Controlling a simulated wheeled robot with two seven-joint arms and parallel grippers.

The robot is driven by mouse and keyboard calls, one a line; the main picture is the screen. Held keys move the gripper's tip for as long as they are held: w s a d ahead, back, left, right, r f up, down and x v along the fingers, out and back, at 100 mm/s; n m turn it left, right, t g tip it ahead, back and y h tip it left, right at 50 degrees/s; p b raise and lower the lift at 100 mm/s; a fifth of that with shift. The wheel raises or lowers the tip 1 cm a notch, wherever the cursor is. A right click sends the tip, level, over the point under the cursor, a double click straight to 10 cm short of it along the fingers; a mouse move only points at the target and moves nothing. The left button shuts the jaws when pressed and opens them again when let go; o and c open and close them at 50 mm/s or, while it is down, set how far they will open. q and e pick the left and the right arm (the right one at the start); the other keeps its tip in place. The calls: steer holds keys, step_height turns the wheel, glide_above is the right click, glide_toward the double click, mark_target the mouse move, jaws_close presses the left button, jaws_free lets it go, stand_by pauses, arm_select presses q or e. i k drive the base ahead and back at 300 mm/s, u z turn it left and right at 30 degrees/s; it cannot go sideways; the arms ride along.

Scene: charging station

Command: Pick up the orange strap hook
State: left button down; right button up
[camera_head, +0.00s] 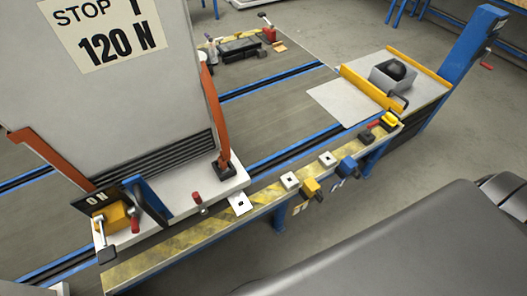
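An orange strap (214,112) runs down the right side of a large grey cabinet marked "STOP" and "120 N". Its lower end meets a dark block-like hook piece (224,170) on the white base plate. A second orange strap (50,155) slants down the cabinet's left side; its lower end goes behind a dark "ON" panel and cannot be made out. Neither of my grippers shows in the head view, and nothing visible is touching the straps.
The grey cabinet (140,105) stands on a white base plate (180,204) with a yellow block (116,217) and red-handled parts. A yellow-striped rail (190,240) carries several small blocks and white plates. A blue post (468,68) and a grey tray table stand at right.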

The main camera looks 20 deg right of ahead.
mark_target(222, 166)
steer(key=z, duration=0.25)
steer(key=k, duration=1.3)
steer(key=z, duration=0.7)
steer(key=i, duration=1.5)
steer(key=z, duration=0.05)
